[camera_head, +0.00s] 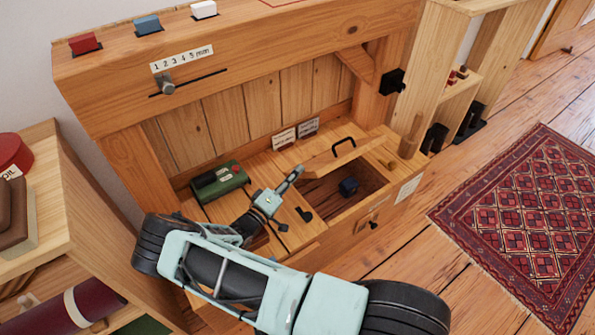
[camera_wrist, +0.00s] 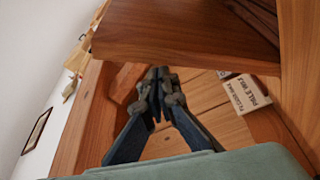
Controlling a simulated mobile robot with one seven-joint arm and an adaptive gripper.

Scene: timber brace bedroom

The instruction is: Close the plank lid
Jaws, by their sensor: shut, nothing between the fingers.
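The plank lid (camera_head: 335,158) is a light wooden board with a black handle (camera_head: 343,143). It stands tilted up over an open compartment (camera_head: 325,196) in the wooden bench. A small dark blue object (camera_head: 349,186) lies inside. My gripper (camera_head: 297,170) is shut and empty, just left of the lid's left end. In the wrist view my gripper (camera_wrist: 157,74) points at a wide wooden board (camera_wrist: 180,28), which looks like the lid, above the fingertips. I cannot tell whether they touch it.
A wooden peg (camera_head: 411,136) stands right of the lid. The upper bench beam (camera_head: 240,50) overhangs behind. A red rug (camera_head: 525,205) lies on the open floor.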

